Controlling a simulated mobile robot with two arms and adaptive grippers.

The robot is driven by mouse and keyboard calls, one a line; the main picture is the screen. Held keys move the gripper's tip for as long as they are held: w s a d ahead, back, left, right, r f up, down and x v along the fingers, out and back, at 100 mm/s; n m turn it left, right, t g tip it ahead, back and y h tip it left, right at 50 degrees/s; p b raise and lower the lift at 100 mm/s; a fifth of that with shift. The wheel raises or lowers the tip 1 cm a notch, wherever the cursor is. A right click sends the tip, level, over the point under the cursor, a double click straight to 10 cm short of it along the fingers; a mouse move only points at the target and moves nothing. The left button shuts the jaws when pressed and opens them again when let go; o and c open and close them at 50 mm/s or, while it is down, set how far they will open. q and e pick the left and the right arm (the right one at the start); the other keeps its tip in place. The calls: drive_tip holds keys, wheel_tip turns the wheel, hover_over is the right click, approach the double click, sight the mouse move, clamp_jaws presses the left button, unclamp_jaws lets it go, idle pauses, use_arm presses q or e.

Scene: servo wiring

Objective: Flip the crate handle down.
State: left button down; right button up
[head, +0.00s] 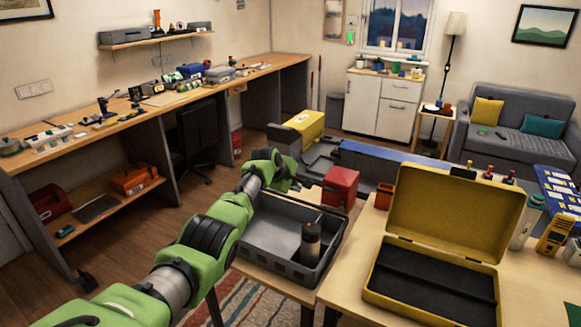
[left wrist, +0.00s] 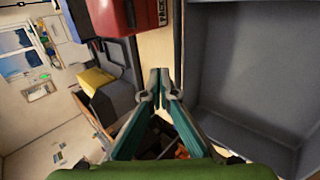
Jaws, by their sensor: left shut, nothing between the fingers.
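The grey crate (head: 258,250) stands on a small wooden table in the middle of the head view. A dark bottle (head: 310,243) stands inside it near its right side. In the left wrist view the crate's grey interior (left wrist: 245,65) fills the right side. I cannot make out the crate's handle in either view; my left arm hides part of the crate's left and far edges. My left gripper (left wrist: 160,72) is shut and empty, its fingertips together beside the crate's wall. In the head view it is at the crate's far side. My right gripper is out of view.
A red box (head: 340,188) stands just beyond the crate, and also shows in the left wrist view (left wrist: 112,17). An open yellow case (head: 452,215) stands on the table at right. A yellow bin (head: 304,126) is farther back. Open floor lies left of the crate.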

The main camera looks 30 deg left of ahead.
use_arm(q)
wheel_tip(320, 180, up, 7)
drive_tip(key=s, duration=0.3)
drive_tip(key=shift+a, duration=0.25)
drive_tip(key=shift+r, duration=0.15)
idle(0.3)
